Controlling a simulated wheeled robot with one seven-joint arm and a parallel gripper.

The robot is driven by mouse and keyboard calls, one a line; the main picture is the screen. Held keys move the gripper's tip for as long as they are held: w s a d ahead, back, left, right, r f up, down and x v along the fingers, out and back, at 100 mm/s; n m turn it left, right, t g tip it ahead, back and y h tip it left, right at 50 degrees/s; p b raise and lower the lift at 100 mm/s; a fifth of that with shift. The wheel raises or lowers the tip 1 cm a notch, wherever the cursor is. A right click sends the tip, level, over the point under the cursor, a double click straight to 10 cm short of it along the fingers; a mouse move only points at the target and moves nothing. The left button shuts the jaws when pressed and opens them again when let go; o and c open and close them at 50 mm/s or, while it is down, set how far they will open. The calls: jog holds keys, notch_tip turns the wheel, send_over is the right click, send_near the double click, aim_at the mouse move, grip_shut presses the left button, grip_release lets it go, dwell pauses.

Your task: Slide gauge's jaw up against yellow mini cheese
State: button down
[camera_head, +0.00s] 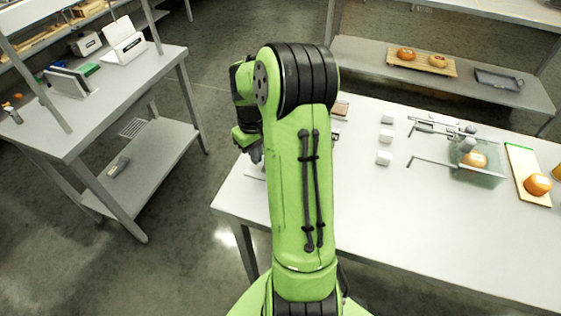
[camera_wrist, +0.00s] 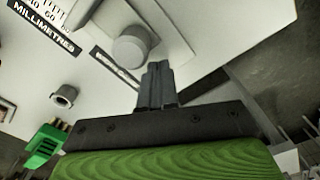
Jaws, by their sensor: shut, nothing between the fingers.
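In the wrist view the gauge shows as a pale plate (camera_wrist: 200,22) with a black scale strip (camera_wrist: 42,30) marked MILLIMETRES. A grey round knob (camera_wrist: 131,46) stands on it beside a second dark label; I cannot tell whether this knob belongs to the jaw. My gripper (camera_wrist: 157,72) is shut and empty, its fingertips close below the knob in the picture; contact cannot be told. In the head view my gripper (camera_head: 256,154) is at the table's left end, and my arm hides most of the gauge. I cannot make out a yellow mini cheese at the gauge.
On the white table (camera_head: 400,230) stand several small white blocks (camera_head: 384,158), a clear bin (camera_head: 478,178) with an orange cheese, and a board (camera_head: 522,170) with another. A grey side table (camera_head: 100,110) stands left.

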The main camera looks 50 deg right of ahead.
jog(key=shift+s, duration=0.1)
dwell(0.4)
jog(key=shift+s+d, duration=0.25)
jog(key=shift+s, duration=0.4)
jog(key=shift+s+d, duration=0.25)
jog(key=shift+s, duration=0.5)
dwell(1.4)
jog(key=shift+w+a+p, duration=0.25)
jog(key=shift+w, duration=0.5)
jog(key=shift+w+a+p, duration=0.2)
jog(key=shift+w+a, duration=0.05)
jog(key=shift+w, duration=0.5)
jog(key=shift+r, duration=0.1)
notch_tip(320, 180, up, 8)
jog(key=p, duration=0.6)
jog(key=shift+p, duration=0.4)
